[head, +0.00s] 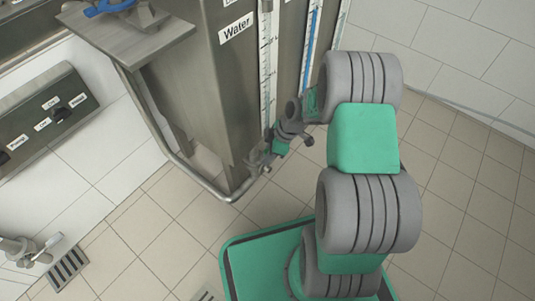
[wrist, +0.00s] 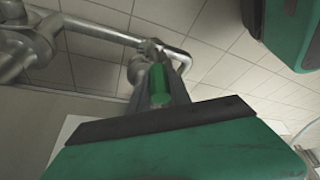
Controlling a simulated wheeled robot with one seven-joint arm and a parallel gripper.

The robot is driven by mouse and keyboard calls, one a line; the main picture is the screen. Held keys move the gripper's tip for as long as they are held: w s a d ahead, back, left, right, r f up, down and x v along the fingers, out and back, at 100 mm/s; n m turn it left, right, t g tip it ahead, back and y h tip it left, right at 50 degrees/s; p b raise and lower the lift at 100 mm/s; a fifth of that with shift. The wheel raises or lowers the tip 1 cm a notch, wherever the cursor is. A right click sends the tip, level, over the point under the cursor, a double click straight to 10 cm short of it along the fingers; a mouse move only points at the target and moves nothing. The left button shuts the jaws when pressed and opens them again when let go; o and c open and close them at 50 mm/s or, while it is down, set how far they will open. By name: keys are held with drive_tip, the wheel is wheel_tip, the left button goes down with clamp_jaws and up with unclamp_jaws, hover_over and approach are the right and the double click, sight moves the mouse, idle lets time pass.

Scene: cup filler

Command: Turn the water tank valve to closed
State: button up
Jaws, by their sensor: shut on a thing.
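The water tank (head: 225,85) is a steel box labelled "Water" in the head view. Its valve (head: 257,160) sits on piping at the tank's lower corner. My gripper (head: 272,150) is at the valve, low beside the tank. In the wrist view my gripper (wrist: 157,62) has its dark fingers on either side of a green valve handle (wrist: 158,85). It is shut on this handle, next to a metal pipe joint (wrist: 140,65). The fingertips partly cover the valve, and I cannot tell the handle's exact angle.
A sight gauge (head: 266,65) stands just above the valve. A bent steel pipe (head: 205,187) runs under the tank. A control panel (head: 45,118) with knobs is on the left wall. The tiled floor (head: 155,240) is clear in front.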

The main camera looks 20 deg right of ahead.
clamp_jaws()
idle(0.8)
drive_tip(key=shift+d, duration=0.15)
